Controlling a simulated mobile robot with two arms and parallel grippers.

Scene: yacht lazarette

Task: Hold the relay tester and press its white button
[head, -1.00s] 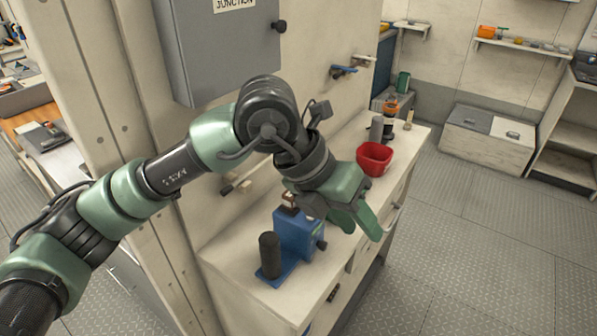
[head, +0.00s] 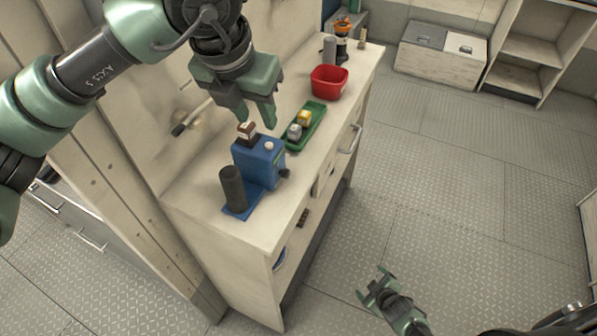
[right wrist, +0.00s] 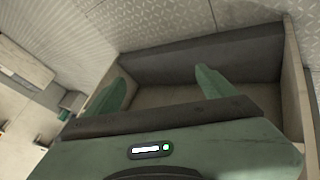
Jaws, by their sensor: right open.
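The blue relay tester (head: 257,163) stands on the counter, with a black cylinder (head: 232,187) on its base plate and a dark knob at its right side. Its white button (head: 269,146) shows on the top. A brown and white block (head: 246,132) sits on the tester's top, behind the button. My left gripper (head: 254,122) points down just above and behind the tester, fingers apart, with nothing seen held. My right gripper (head: 374,287) is open and empty, low over the floor, right of the counter. Its two fingers also show apart in the right wrist view (right wrist: 163,88).
A green tray (head: 315,122) with a yellow block (head: 304,118) and a grey block (head: 294,132) lies beyond the tester. A red bin (head: 329,82) stands farther back. The counter (head: 205,196) has handles on its front; open floor lies to its right.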

